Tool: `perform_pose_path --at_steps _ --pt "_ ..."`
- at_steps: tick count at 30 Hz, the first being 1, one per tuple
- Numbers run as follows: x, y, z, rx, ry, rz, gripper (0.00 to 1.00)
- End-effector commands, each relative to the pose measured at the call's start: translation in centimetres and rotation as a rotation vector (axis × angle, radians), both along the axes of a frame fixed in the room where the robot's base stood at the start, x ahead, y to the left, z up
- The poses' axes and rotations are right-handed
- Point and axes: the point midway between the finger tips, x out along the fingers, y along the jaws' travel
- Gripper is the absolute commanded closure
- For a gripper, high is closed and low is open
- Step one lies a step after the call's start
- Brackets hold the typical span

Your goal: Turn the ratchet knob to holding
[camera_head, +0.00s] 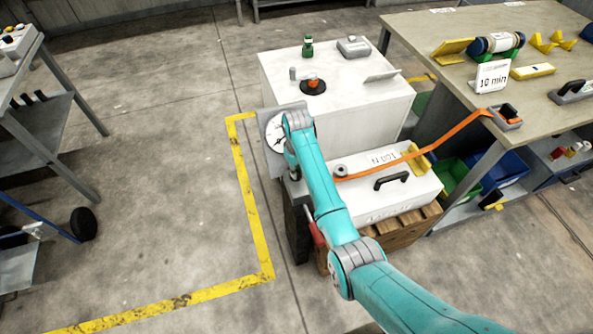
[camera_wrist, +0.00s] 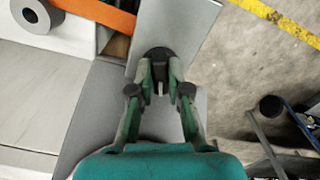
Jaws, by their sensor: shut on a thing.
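In the wrist view a dark round knob (camera_wrist: 157,53) sits on a flat grey plate (camera_wrist: 196,25). My gripper (camera_wrist: 160,76) has its two green-and-grey fingers closed in on the knob, with a small pale bar showing between them. I take this to be the ratchet knob; no mark for holding is readable, so its setting cannot be told. In the head view my arm covers the knob and the fingertips. A white round dial (camera_head: 275,132) shows just left of my wrist.
An orange strap (camera_head: 440,147) runs from a grey roller (camera_head: 341,171) on the white case (camera_head: 392,207) to the workbench (camera_head: 430,24) at right. A white cabinet (camera_head: 350,100) stands behind. Floor left of the yellow line (camera_head: 250,205) is mostly clear.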

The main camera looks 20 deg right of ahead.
Motion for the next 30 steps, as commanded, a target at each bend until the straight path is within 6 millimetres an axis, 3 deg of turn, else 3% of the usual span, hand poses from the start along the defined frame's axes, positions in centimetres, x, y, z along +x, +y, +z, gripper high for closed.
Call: perform_pose_path --at_steps 30 --pt "0.33 -0.34 -0.02 0.0 0.001 0.947 1.0"
